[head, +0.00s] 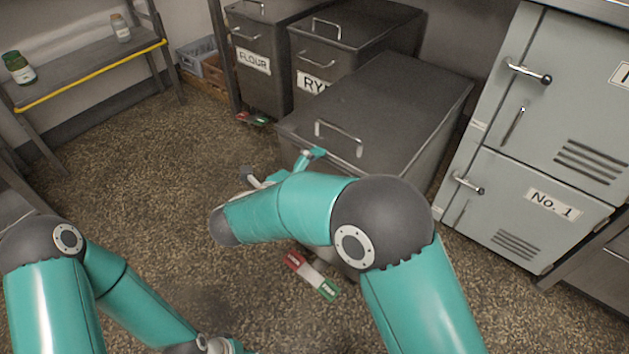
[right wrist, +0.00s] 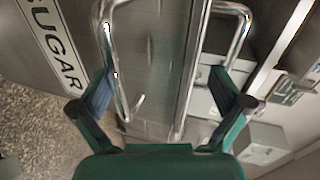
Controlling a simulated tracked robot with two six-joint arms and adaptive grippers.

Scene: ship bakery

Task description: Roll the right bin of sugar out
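The sugar bin is the dark metal bin (head: 405,95) nearest me in the head view, standing forward of the two others. It has a lid handle (head: 338,130) and a front handle below it, partly behind my right arm. Its SUGAR label (right wrist: 55,45) shows in the right wrist view. My right gripper (right wrist: 165,92) is open at the bin's front top edge. Its left finger is beside the front handle (right wrist: 108,50), and its right finger is near the lid handle (right wrist: 242,35). My left arm is low at the left, its fingers out of frame.
A red and green pedal (head: 311,275) is on the floor at the bin's foot. FLOUR (head: 268,85) and RYE (head: 340,70) bins stand behind. A grey locker (head: 545,130) stands right. A shelf with jars (head: 85,70) is left. The floor between is clear.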

